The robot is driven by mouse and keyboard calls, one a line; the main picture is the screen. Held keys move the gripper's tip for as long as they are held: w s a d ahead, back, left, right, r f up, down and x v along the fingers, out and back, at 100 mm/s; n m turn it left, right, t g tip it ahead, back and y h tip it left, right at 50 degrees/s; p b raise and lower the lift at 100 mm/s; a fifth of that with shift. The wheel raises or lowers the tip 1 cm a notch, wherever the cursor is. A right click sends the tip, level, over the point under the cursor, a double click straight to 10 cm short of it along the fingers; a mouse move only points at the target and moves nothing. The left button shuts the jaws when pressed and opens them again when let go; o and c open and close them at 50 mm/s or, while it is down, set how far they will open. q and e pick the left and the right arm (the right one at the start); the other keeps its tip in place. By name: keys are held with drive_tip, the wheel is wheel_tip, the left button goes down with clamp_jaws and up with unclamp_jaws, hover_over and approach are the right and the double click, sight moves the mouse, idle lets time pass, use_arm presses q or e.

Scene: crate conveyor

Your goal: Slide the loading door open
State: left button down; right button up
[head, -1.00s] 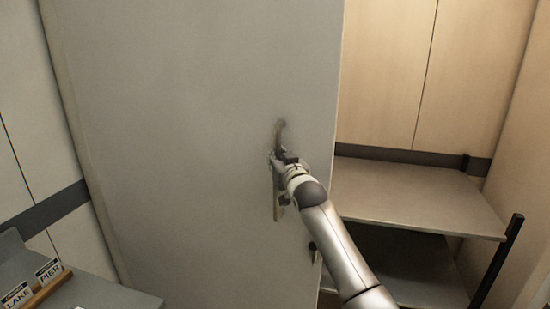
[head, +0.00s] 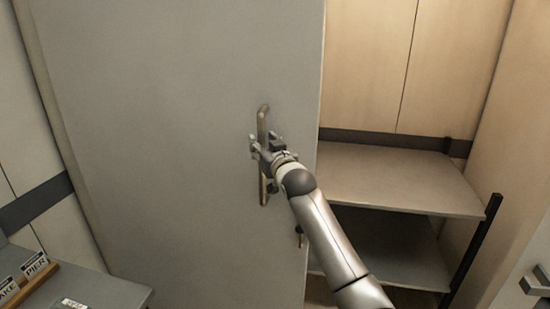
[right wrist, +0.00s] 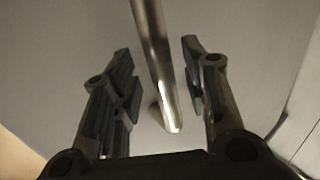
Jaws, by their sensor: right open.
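The loading door (head: 170,150) is a large flat grey panel filling the middle of the head view. To the right of its right edge is an opening with shelves. A vertical bar handle (head: 262,118) is fixed near that edge. My right gripper (head: 257,148) is at the handle's middle. In the right wrist view the handle (right wrist: 152,60) passes between the spread fingers of my right gripper (right wrist: 162,90), with gaps on both sides. My left gripper is not in view.
Inside the opening is a grey shelf (head: 400,178) with a black post (head: 475,250) at its right. A grey table (head: 105,291) with signs in a wooden holder (head: 30,285) stands at lower left. Another handle (head: 537,284) shows at lower right.

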drive_tip(key=v, duration=1)
drive_tip(key=shift+s, duration=0.2)
drive_tip(key=shift+d, duration=0.1)
drive_tip(key=s+d+f+m+g+h, duration=0.1)
drive_tip(key=s+d+f+g+h, duration=0.15)
drive_tip(key=f, duration=1.75)
drive_tip(key=s+d+f+g+h, duration=0.1)
drive_tip(key=s+d+f+g, duration=0.3)
drive_tip(key=f, duration=1.7)
drive_tip(key=s+d+f+g+b, duration=0.1)
drive_tip(key=s+d+f+g, duration=0.1)
drive_tip(key=s+f, duration=0.65)
drive_tip(key=s+d+f+g, duration=0.1)
drive_tip(key=s+d+f, duration=0.1)
drive_tip(key=s+f, duration=0.65)
drive_tip(key=s+d+f+g, duration=0.2)
drive_tip(key=s+f, duration=0.5)
drive_tip(key=s, duration=0.6)
drive_tip(key=s+d+f+g+h, duration=0.1)
drive_tip(key=s+d+f+g, duration=0.1)
drive_tip(key=s+f, duration=0.5)
drive_tip(key=s+d+f+g+h+b, duration=0.1)
drive_tip(key=s+d+f, duration=0.3)
drive_tip(key=s, duration=1.6)
wheel_tip(320, 180, down, 4)
drive_tip(key=shift+d+r+g, duration=0.1)
drive_tip(key=shift+d+g, duration=0.1)
drive_tip(key=shift+g, duration=0.65)
